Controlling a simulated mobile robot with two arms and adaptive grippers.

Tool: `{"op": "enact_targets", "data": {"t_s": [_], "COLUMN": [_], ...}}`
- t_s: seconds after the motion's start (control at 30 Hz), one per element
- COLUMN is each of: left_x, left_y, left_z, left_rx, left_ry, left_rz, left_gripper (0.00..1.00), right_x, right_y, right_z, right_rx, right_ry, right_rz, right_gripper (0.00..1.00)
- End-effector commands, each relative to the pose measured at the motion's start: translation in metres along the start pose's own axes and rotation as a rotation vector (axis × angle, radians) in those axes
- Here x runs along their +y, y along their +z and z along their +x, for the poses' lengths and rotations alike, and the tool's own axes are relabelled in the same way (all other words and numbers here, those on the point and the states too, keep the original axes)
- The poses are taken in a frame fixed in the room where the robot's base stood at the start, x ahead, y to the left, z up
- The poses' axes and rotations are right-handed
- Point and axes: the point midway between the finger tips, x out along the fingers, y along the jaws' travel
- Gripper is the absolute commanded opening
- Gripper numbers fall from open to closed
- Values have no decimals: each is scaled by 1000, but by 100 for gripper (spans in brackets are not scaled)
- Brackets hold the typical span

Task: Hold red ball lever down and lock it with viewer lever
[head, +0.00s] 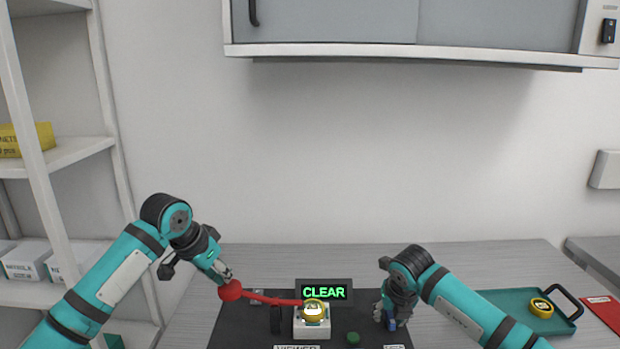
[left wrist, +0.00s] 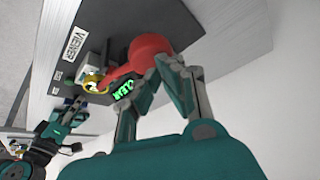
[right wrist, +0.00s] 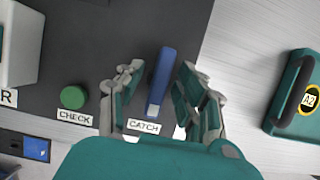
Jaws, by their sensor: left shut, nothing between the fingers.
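The red ball (head: 231,290) is on the left end of a red lever arm (head: 268,299), which runs almost level to the white viewer block (head: 312,329). My left gripper (head: 226,275) is shut and empty, its fingertips at the top of the ball. In the left wrist view the ball (left wrist: 150,48) is right at the fingertips (left wrist: 178,66); I cannot tell whether they touch it. A blue lever (right wrist: 161,76) stands by the "CATCH" label. My right gripper (right wrist: 160,80) is open, one finger on each side of the blue lever, with gaps visible.
A gold-rimmed disc (head: 314,311) sits on the viewer block, before a display (head: 341,283) reading "CLEAR" in green. A green button (right wrist: 73,97) labelled "CHECK" is left of the blue lever. A green tray (head: 510,300) with another gold disc (head: 541,307) lies right.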

Motion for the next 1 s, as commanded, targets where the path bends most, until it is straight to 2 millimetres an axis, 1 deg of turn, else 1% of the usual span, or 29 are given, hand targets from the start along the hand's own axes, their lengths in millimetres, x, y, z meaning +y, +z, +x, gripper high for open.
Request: {"op": "enact_targets", "data": {"t_s": [1.0], "left_x": [-3], "left_y": [23], "left_z": [37], "left_rx": [-3], "left_ry": [3], "left_rz": [0], "left_gripper": [0], "right_x": [0], "right_y": [0], "right_z": [0], "right_rx": [0], "right_ry": [0], "right_rz": [0], "right_gripper": [37]}}
